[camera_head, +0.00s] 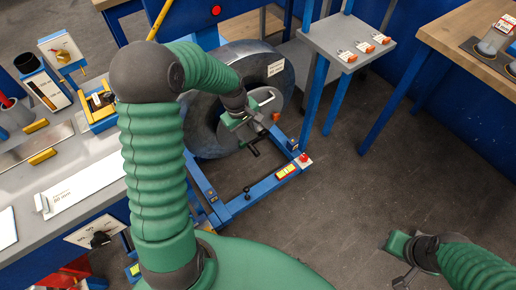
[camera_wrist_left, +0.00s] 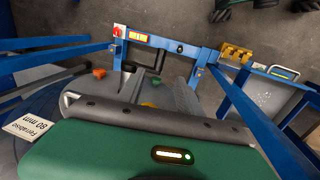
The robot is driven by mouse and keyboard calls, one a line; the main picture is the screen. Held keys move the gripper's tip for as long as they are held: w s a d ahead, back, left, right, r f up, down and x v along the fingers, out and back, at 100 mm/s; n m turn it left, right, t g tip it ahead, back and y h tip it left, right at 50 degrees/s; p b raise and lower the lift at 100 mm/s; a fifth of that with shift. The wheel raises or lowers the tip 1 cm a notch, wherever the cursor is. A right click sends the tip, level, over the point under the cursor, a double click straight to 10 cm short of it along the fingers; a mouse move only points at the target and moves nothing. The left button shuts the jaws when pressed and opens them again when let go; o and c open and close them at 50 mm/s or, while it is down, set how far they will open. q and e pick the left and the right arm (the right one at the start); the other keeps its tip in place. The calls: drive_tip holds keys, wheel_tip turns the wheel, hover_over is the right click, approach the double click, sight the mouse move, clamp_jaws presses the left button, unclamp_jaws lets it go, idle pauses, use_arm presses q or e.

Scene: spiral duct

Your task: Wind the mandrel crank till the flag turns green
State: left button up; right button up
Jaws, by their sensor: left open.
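A large dark coil or drum (camera_head: 208,128) with a white label stands in a blue floor frame. My left gripper (camera_head: 262,118) is in front of its face, with its jaws apart. In the left wrist view the grey fingers (camera_wrist_left: 158,90) are spread with no object clearly between them. A black crank-like handle (camera_head: 253,150) shows just below the gripper; I cannot tell whether they touch. A small orange part (camera_head: 276,117) is beside the gripper and may also show in the wrist view (camera_wrist_left: 98,72). I cannot make out a green flag for sure. My right gripper (camera_head: 402,262) is low at right, away from the frame.
The blue frame (camera_head: 235,206) carries a red button (camera_head: 304,158) and a yellow label (camera_head: 285,171). A grey shelf (camera_head: 340,35) with several orange-tipped items stands behind it. A cluttered bench (camera_head: 85,150) is at left, a wooden table (camera_head: 470,40) at right. The floor between is clear.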

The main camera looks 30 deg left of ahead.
sight(254, 150)
use_arm(q)
drive_tip(key=f+b, duration=0.1)
drive_tip(key=f, duration=0.3)
drive_tip(key=w+f+b, duration=0.1)
drive_tip(key=f, duration=0.3)
drive_tip(key=w+d+f+b, duration=0.1)
drive_tip(key=f, duration=0.4)
drive_tip(key=shift+r, duration=0.1)
clamp_jaws()
drive_tip(key=shift+w, duration=0.1)
idle(0.6)
